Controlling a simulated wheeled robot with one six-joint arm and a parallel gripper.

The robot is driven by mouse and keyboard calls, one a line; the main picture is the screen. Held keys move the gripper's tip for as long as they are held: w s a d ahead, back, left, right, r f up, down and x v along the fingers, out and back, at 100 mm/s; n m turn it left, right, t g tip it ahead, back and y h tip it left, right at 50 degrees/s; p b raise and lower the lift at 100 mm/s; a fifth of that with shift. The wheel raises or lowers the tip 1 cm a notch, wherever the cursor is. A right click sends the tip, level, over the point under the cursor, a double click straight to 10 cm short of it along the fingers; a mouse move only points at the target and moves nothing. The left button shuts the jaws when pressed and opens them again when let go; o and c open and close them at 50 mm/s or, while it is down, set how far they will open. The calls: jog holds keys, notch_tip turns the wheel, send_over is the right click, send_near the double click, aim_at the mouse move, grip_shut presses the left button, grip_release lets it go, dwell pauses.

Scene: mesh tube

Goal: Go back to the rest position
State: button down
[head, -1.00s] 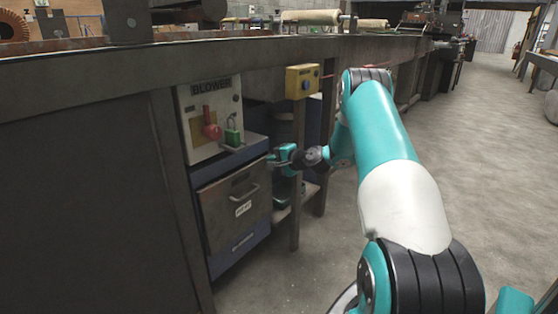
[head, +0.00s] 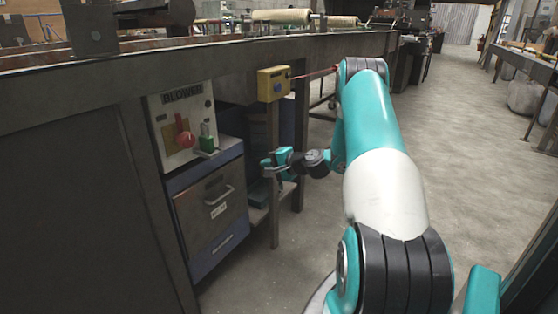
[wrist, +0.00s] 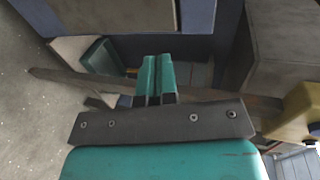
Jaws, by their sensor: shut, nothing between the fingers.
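My gripper (head: 268,168) is in front of the workbench, to the right of the grey drawer unit (head: 212,205) and below the yellow box. In the wrist view its two teal fingers (wrist: 157,66) lie side by side, shut, with nothing held. My teal and white arm is stretched forward and the gripper stands apart from the blower panel (head: 184,118).
A yellow box (head: 273,84) with a blue button hangs under the bench top (head: 115,68); it also shows close on the right in the wrist view (wrist: 295,115). Bench legs (head: 272,180) stand near my gripper. The concrete floor (head: 450,160) to the right is open.

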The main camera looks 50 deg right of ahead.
jog(key=v, duration=0.4)
jog(key=shift+a+p, duration=0.15)
jog(key=shift+p, duration=0.2)
jog(key=shift+a, duration=0.1)
